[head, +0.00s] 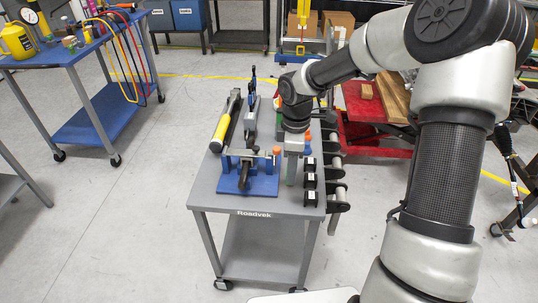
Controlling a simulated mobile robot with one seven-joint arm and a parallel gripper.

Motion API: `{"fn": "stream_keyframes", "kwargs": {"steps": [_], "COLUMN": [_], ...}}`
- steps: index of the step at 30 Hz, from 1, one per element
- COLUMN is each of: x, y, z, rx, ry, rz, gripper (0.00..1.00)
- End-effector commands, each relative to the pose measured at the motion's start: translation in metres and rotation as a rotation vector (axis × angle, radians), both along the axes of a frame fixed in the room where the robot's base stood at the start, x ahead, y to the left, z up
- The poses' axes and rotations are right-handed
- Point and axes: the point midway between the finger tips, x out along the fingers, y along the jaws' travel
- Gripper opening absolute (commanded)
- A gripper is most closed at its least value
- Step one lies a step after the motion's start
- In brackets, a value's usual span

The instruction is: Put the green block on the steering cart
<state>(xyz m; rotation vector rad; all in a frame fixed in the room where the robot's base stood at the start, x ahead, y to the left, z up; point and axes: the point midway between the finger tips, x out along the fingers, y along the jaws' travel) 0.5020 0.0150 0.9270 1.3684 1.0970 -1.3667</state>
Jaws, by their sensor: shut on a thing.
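The grey cart (205,185) marked "Roadvek", which I take to be the steering cart, stands in the middle of the head view. My arm reaches in from the right, and my gripper (293,153) points down over the right part of the cart top. It is shut on a narrow, upright greenish block (291,172), the green block as far as I can tell. The fingers hide its upper part. I cannot tell whether its lower end touches the cart top.
A blue fixture (232,180) with a clamp and a yellow-handled tool (221,130) lie left of my gripper. Small black blocks (310,181) line the right side, beside rollers (338,187). A blue table (75,50) stands back left, a red cart (360,105) right. Floor at left is clear.

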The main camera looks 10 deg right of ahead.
Motion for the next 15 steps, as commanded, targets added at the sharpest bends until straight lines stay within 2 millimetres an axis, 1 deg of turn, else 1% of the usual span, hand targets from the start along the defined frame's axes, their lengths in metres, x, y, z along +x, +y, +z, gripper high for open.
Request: {"fn": "stream_keyframes", "kwargs": {"steps": [7,9,15], "x": [0.000,0.000,0.000], "y": [0.000,0.000,0.000], "z": [-0.044,-0.053,-0.068], "rx": [0.001,0.002,0.002], "ry": [0.004,0.003,0.003], "rz": [0.027,0.024,0.022], "gripper": [0.19,0.19,0.19]}}
